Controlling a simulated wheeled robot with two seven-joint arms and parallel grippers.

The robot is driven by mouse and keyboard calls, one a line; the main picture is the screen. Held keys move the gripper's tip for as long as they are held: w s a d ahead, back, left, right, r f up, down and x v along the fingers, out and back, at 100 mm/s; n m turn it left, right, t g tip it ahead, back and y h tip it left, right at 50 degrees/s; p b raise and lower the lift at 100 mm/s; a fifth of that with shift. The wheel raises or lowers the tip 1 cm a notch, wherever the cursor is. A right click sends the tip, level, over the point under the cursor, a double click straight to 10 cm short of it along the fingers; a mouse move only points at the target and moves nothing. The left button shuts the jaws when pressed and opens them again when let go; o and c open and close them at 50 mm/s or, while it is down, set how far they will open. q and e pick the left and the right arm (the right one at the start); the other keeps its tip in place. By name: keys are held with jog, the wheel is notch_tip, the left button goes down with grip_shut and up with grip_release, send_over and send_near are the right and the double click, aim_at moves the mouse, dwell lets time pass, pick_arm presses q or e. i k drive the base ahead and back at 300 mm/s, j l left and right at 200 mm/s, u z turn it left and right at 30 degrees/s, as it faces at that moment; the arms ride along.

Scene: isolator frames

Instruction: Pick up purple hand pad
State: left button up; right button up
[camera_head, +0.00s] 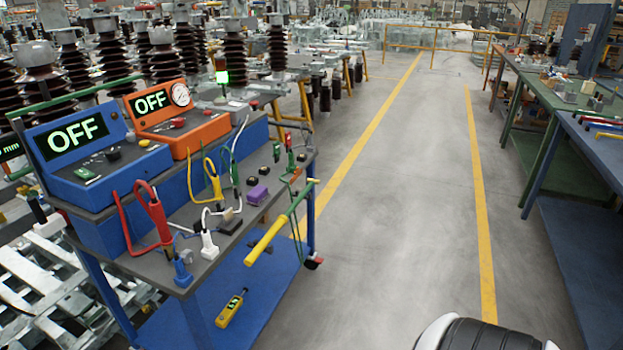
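The purple hand pad (258,195) is a small purple block lying on the grey top of the blue cart (150,262), near the cart's right edge. It sits to the right of a white plug and a dark block, with small black knobs behind it. Nothing covers it. Neither of my grippers is in view.
The cart carries a blue box (95,165) and an orange box (175,115), both reading OFF, with coloured cables and clamps (158,215). A yellow handle (265,240) sticks out at the front right. The floor aisle (400,200) is clear; workbenches (560,95) stand at right.

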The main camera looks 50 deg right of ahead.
aim_at(259, 193)
jog(key=z, duration=1.25)
jog(key=u, duration=1.2)
jog(key=i+l, duration=0.2)
jog(key=l, duration=0.2)
jog(key=i+l, duration=0.25)
jog(key=l, duration=0.15)
